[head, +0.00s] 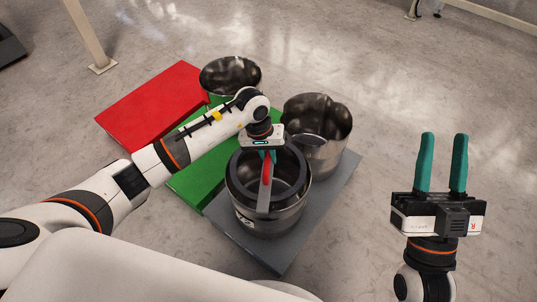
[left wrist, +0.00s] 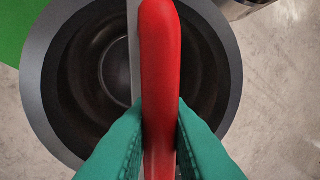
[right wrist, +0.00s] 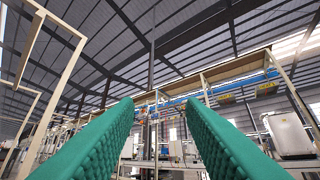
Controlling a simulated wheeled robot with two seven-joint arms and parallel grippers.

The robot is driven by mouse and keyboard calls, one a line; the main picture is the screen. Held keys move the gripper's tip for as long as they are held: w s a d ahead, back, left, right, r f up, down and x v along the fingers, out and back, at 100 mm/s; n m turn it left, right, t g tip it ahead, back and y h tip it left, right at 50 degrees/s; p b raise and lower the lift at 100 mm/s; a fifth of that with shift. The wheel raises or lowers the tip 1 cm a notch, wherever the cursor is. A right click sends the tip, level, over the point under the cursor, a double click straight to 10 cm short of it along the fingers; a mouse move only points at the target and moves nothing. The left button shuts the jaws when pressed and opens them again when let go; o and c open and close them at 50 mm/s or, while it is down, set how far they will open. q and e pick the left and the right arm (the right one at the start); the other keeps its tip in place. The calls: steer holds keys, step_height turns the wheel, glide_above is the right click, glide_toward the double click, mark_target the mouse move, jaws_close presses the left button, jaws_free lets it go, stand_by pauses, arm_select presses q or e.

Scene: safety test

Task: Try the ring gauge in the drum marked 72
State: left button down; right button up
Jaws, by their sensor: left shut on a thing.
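The ring gauge is a wide dark grey ring (head: 237,180) with a flat bar and a red handle (head: 267,170). My left gripper (head: 268,156) is shut on the red handle, which runs between its teal fingers in the left wrist view (left wrist: 160,110). The ring lies across the mouth of the front steel drum (head: 270,222); the dark drum inside shows through it in the left wrist view. I cannot tell whether the ring rests in the rim or hovers just above it. The drum's white label (head: 244,218) is partly visible, its number hard to read. My right gripper (head: 443,165) is open and empty.
The front drum stands on a grey platform (head: 336,190). A second open drum (head: 325,150) stands right behind it, and a third (head: 228,92) further back. A green platform (head: 199,186) and a red one (head: 150,105) lie left. Floor at right is clear.

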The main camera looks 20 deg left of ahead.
arm_select(q)
steer(key=shift+r, duration=0.1)
steer(key=c, duration=1.3)
jaws_free()
